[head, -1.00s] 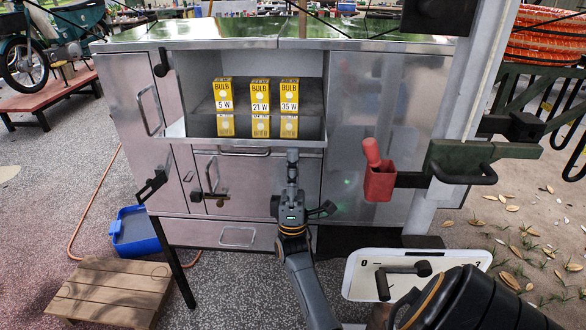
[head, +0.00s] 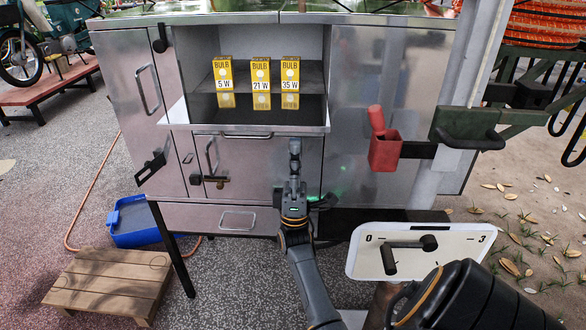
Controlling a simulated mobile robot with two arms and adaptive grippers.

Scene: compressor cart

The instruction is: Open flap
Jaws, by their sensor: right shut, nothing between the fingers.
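The flap (head: 245,129) is a metal panel at the lower edge of the open bulb compartment on the cart (head: 380,95). It is folded down and sticks out towards me, about level, with its dark inner face upward. My right gripper (head: 295,146) is shut and empty, pointing up just below the flap's front edge, right of its middle. I cannot tell whether its fingertips touch the flap. My left gripper is not in view.
Yellow bulb boxes (head: 261,73) stand inside the compartment. A red holder (head: 384,152) is on the cart's right side. A white lever panel (head: 418,251) stands at lower right. A blue bin (head: 134,222) and a wooden step (head: 108,283) lie at lower left.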

